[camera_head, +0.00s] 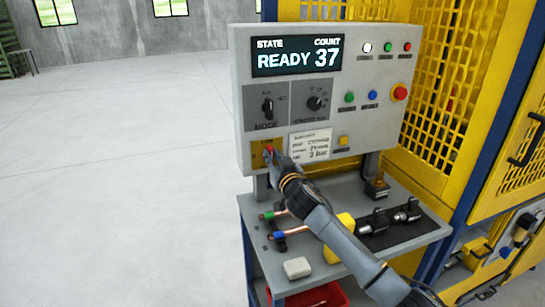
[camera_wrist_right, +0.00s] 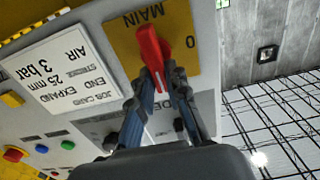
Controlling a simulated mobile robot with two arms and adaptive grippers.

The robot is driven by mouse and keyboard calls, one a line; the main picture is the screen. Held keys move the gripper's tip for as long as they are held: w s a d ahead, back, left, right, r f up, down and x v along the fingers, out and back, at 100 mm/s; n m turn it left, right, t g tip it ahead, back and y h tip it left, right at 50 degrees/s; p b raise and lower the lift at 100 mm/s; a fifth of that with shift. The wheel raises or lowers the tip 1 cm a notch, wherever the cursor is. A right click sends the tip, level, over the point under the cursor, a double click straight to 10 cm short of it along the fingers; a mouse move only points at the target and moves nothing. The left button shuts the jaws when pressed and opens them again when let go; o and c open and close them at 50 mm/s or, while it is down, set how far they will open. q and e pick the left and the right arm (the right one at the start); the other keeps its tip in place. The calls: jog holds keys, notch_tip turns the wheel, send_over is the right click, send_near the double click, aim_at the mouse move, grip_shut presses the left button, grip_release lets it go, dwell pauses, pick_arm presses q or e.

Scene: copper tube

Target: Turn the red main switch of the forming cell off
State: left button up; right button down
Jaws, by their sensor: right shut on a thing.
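The red main switch (camera_wrist_right: 150,48) sits on a yellow plate (camera_wrist_right: 185,50) marked MAIN and 0. In the right wrist view its handle runs nearly upright, and the 0 lies to its right, off the handle's line. My right gripper (camera_wrist_right: 160,78) is shut on the handle, with a finger on either side of its lower part. In the head view the right gripper (camera_head: 275,157) reaches the yellow plate (camera_head: 257,158) at the panel's lower left and partly hides the red switch (camera_head: 268,150). My left gripper is not in view.
The grey panel (camera_head: 240,95) carries a READY 37 display (camera_head: 297,56), a black mode knob (camera_head: 268,107), and a red emergency button (camera_head: 400,92). Below, a shelf (camera_head: 340,190) holds copper tubes and a yellow block (camera_head: 338,240). Yellow mesh guarding stands right; open floor lies left.

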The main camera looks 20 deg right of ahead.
jog(key=n, duration=0.4)
jog(key=a+f+n+p, duration=0.1)
jog(key=n, duration=0.4)
jog(key=n+p, duration=0.1)
jog(key=n, duration=0.3)
jog(key=shift+a+f+n, duration=0.15)
jog(key=shift+a+n, duration=0.2)
jog(key=shift+n, duration=0.05)
jog(key=shift+f+n, duration=0.15)
jog(key=shift+n, duration=0.85)
jog(key=shift+f+n, duration=0.15)
jog(key=shift+n, duration=0.85)
jog(key=c, duration=1.3)
grip_release()
